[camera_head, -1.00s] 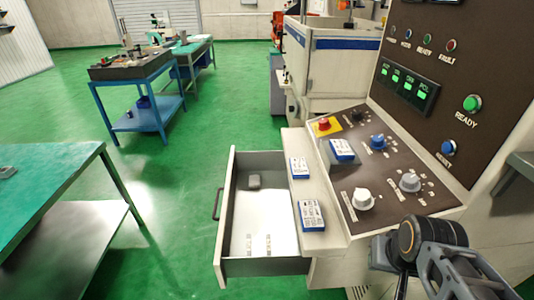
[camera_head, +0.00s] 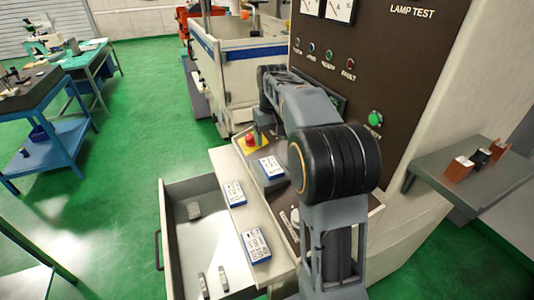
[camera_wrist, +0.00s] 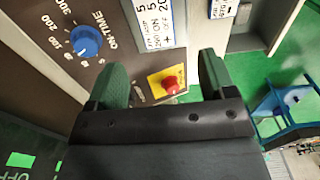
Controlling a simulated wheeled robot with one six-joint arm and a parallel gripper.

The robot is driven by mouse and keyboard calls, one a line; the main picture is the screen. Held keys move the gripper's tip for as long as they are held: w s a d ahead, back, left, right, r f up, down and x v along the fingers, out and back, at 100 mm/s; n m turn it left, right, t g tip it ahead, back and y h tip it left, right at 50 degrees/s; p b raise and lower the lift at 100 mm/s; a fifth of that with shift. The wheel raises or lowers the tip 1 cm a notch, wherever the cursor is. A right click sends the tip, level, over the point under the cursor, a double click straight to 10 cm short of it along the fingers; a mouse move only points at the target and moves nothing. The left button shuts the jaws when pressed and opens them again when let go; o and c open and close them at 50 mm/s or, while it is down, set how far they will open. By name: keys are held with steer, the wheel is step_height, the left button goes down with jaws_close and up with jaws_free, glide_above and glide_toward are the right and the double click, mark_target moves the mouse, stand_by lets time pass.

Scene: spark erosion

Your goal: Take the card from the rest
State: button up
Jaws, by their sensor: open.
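Three white cards with blue edges show in the head view. One card (camera_head: 270,168) lies on the console's sloped panel, and the others, a middle card (camera_head: 235,193) and a near card (camera_head: 256,245), lie on the ledge in front. I cannot tell which part is the rest. My gripper (camera_wrist: 162,65) is open and empty, above the red button (camera_wrist: 170,85) on its yellow plate. In the wrist view a printed card (camera_wrist: 158,22) is beyond the fingertips, cut by the top edge. My arm hides much of the panel in the head view.
A blue knob (camera_wrist: 86,41) is on the panel. A grey shelf (camera_head: 440,180) with orange-brown blocks is at right. Green floor (camera_head: 120,165) is clear at left.

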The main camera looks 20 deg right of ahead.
steer(key=w, duration=0.2)
glide_above(271, 165)
step_height(271, 165, down, 7)
steer(key=shift+s+f+p, duration=0.1)
steer(key=shift+f+p, duration=0.05)
steer(key=shift+p, duration=0.2)
steer(key=shift+f+p, duration=0.9)
steer(key=shift+f, duration=2.1)
steer(key=c, duration=0.7)
